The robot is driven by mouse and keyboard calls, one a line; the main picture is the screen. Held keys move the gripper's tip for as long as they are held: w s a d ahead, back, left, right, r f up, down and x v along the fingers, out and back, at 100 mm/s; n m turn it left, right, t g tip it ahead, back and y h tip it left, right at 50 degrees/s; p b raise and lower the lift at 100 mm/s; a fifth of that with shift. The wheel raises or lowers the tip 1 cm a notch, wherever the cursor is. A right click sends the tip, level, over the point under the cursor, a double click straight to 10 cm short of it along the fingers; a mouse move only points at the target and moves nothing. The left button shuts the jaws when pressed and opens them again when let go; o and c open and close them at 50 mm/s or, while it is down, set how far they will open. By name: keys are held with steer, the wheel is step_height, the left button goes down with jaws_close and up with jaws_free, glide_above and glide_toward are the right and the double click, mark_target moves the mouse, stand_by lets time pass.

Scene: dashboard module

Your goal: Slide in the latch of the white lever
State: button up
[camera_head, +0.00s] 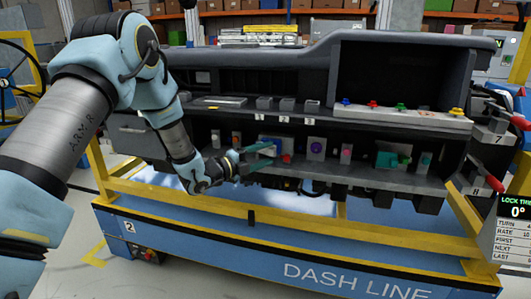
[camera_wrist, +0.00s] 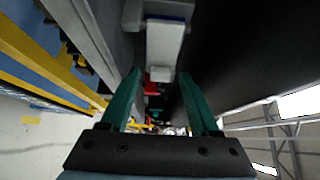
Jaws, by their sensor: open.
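My gripper (camera_head: 269,152) is open at the lower shelf of the dashboard module, its two teal fingers pointing right. In the wrist view the open fingers (camera_wrist: 160,76) have a pale, white-grey block (camera_wrist: 164,48) ahead of the gap between them. It looks like the white lever's part, with a blue piece at its far end. A red part (camera_wrist: 153,88) shows beyond the gap. In the head view a pale panel (camera_head: 283,142) with a red knob (camera_head: 287,158) lies at the fingertips. I cannot make out the latch or any contact.
The lower shelf carries several controls, including a purple knob (camera_head: 316,147) and a green block (camera_head: 386,159) to the right. Coloured knobs sit on the upper right ledge (camera_head: 400,117). A yellow rail (camera_head: 300,219) runs in front. Red-handled levers numbered 7 and 8 are at far right.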

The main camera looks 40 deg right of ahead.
steer(key=shift+d, duration=0.25)
jaws_close()
stand_by(0.4)
